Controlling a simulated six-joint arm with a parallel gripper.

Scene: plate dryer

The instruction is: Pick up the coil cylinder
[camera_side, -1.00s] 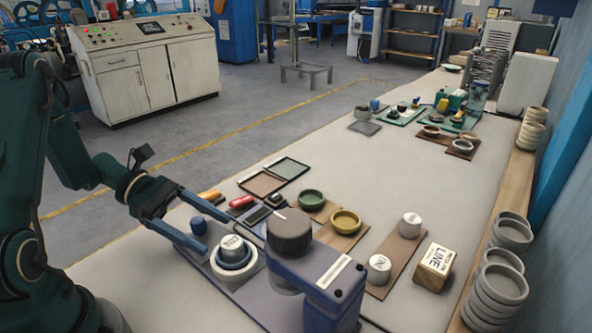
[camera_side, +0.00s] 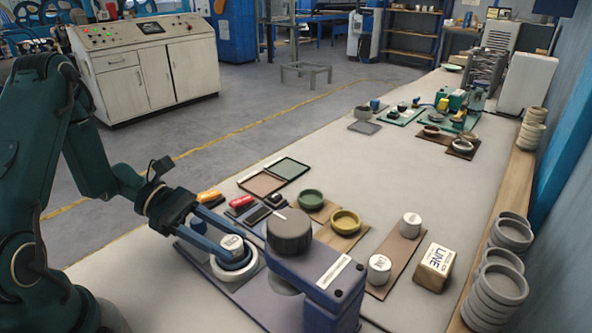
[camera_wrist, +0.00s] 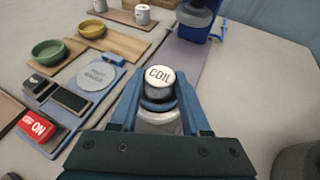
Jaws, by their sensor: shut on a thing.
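The coil cylinder (camera_side: 232,243) is a small silver cylinder with a pale top; the word COIL reads on it in the wrist view (camera_wrist: 159,77). It stands upright in a dark blue ring on a round white base (camera_side: 222,273). My gripper (camera_side: 236,262) has its two blue fingers around it at the base, one on each side. In the wrist view my gripper (camera_wrist: 158,103) is shut on the cylinder at about the height of the blue ring. Whether the fingers also touch the ring I cannot tell.
A blue press-like device with a dark knob (camera_side: 289,230) stands close to the right.

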